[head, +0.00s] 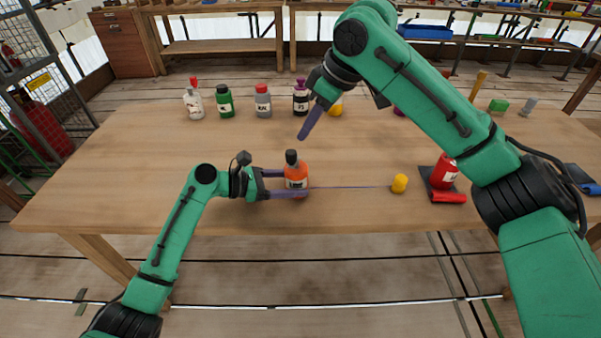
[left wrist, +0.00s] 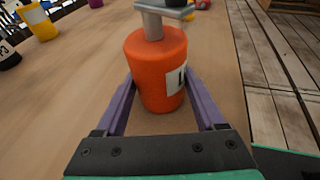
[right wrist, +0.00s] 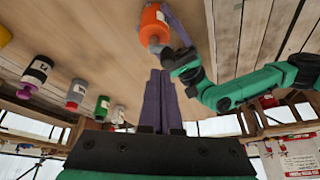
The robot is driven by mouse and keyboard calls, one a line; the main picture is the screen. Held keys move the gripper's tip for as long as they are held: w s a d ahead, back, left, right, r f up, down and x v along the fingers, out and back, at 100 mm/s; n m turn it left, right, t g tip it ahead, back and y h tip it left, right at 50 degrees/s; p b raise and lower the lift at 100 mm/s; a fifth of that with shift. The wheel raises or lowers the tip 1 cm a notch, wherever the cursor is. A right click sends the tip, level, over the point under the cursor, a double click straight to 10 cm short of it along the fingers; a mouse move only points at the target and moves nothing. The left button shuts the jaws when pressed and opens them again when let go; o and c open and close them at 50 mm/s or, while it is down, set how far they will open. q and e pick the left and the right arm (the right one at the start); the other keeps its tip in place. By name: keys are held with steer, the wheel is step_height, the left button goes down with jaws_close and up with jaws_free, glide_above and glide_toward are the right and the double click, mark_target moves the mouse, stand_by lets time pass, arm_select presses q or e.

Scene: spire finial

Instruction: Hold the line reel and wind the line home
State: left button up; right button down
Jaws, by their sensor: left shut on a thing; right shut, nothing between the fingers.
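The line reel (head: 296,175) is an orange, labelled body with a dark knob on top, upright near the table's front middle. The left wrist view shows the orange reel (left wrist: 155,65) with a grey post and crank arm. My left gripper (head: 297,184) is shut around its sides. A thin line (head: 350,187) runs straight from the reel to a small yellow piece (head: 399,183) on the table to the right. My right gripper (head: 303,137) is shut and empty, above and behind the reel. The right wrist view shows its closed fingers (right wrist: 158,75) apart from the reel (right wrist: 153,22).
Several bottles, including a green one (head: 225,101) and a grey one (head: 263,101), stand along the back. A red can (head: 443,171) and a red cylinder (head: 449,197) sit on a dark mat at right. My right arm covers much of the right side. The table's front left is clear.

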step_height(320, 180, down, 3)
steer(key=s+n+g+y, duration=0.2)
steer(key=y, duration=0.2)
steer(key=n+t+y, duration=0.2)
steer(key=t+y, duration=0.1)
steer(key=y, duration=0.6)
glide_toward(293, 159)
steer(key=w+a, duration=0.2)
steer(key=a, duration=0.4)
steer(key=shift+s+a+f+m+t, duration=0.1)
steer(key=shift+f+m+t, duration=0.05)
steer(key=shift+m+t, duration=0.35)
steer(key=shift+s+a+f+m+t, duration=0.15)
steer(key=shift+m+t, duration=0.15)
steer(key=shift+t, duration=0.3)
steer(key=m+t+h, duration=0.2)
steer(key=t, duration=0.1)
steer(key=a+m+t+h, duration=0.1)
steer(key=m+t+h, duration=0.1)
steer(key=s+a+m+t+h, duration=0.1)
steer(key=m+t, duration=0.1)
steer(key=t, duration=0.1)
steer(key=shift+a+r+m+t+h, duration=0.2)
steer(key=shift+m+t+h, duration=0.1)
steer(key=shift+h, duration=0.1)
steer(key=shift+w+a, duration=0.25)
steer(key=shift+a, duration=0.55)
steer(key=shift+w+a, duration=0.25)
steer(key=shift+a, duration=0.55)
